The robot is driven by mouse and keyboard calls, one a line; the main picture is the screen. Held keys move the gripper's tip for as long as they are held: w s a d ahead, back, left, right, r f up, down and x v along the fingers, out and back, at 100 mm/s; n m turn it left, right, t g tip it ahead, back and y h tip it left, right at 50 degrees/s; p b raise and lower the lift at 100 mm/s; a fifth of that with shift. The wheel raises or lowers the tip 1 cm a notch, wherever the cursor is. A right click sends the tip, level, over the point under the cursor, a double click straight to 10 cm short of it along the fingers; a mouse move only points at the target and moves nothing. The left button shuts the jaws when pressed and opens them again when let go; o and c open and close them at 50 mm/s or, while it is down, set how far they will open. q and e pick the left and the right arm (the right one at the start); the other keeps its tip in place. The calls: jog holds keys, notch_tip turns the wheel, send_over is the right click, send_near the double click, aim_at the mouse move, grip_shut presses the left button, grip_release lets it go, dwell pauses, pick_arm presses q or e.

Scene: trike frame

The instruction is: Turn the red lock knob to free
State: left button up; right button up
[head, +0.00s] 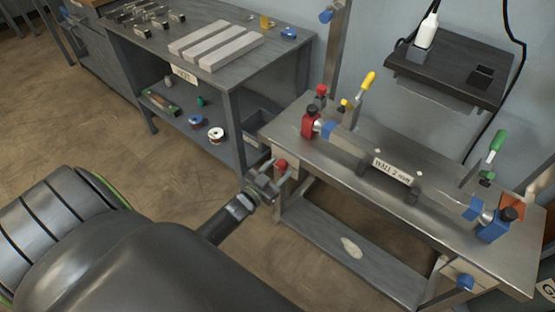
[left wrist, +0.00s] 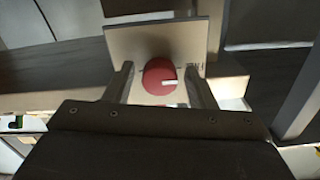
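The red lock knob (head: 281,165) is on the left front end of the steel bench, low at its edge. In the left wrist view the knob (left wrist: 158,77) is a round red disc on a pale plate (left wrist: 135,42), with a white pointer mark toward the right. Dark lettering beside it is too small to read. My left gripper (head: 272,180) is at the knob. Its two fingers stand apart on either side of the knob in the left wrist view (left wrist: 160,88), with visible gaps, so it looks open and not clamped. My right gripper is not in view.
The steel bench (head: 440,205) carries a long bar fixture with a red block (head: 310,123), a blue block (head: 492,226), and yellow- and green-handled clamps. Another blue knob (head: 464,282) is at the right front. A grey workbench (head: 225,72) stands behind left. Floor between is clear.

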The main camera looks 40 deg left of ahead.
pick_arm(q)
jog(key=shift+o, duration=0.4)
jog(key=shift+s, duration=0.3)
jog(key=s+a+p, duration=0.1)
jog(key=s, duration=1.5)
jog(key=shift+s+a, duration=0.15)
jog(key=shift+s, duration=0.2)
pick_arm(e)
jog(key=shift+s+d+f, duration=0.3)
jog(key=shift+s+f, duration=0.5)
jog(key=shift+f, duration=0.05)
